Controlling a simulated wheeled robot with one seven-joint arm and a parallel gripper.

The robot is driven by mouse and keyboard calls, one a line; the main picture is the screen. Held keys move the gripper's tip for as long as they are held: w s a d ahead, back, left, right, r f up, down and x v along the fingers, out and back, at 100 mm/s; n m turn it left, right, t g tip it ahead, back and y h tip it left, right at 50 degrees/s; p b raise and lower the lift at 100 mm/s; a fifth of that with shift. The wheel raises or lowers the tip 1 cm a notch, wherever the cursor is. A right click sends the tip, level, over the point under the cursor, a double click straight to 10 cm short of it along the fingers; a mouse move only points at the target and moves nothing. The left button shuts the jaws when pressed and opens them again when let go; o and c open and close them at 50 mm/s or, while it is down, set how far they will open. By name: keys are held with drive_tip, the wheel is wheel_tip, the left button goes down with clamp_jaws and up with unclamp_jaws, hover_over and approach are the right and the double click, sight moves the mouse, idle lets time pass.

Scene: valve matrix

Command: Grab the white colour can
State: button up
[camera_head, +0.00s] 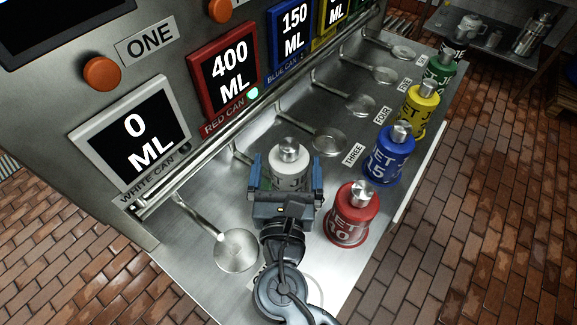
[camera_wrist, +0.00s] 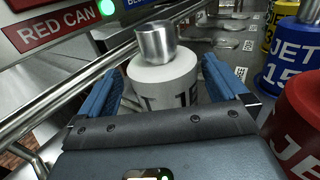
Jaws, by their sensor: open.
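The white can (camera_head: 290,168) has a silver cap and stands upright on the metal counter. It also shows in the middle of the wrist view (camera_wrist: 165,82). My gripper (camera_head: 287,172) is open, with one blue-padded finger on each side of the white can. In the wrist view the fingers (camera_wrist: 165,85) flank the can's body; whether they touch it I cannot tell. The can's lower part is hidden behind my gripper.
A red can (camera_head: 352,215) stands close to the right of my gripper. A blue can (camera_head: 390,160), a yellow can (camera_head: 418,110) and a green can (camera_head: 440,70) stand farther along the counter's edge. A metal rail and round-ended levers (camera_head: 236,250) lie to the left.

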drive_tip(key=shift+w+d, duration=0.15)
drive_tip(key=shift+w, duration=0.8)
drive_tip(key=shift+w+d, duration=0.15)
drive_tip(key=shift+w, duration=0.75)
drive_tip(key=shift+c, duration=0.5)
drive_tip(key=c, duration=1.5)
drive_tip(key=shift+r, duration=0.15)
drive_tip(key=shift+c, duration=0.8)
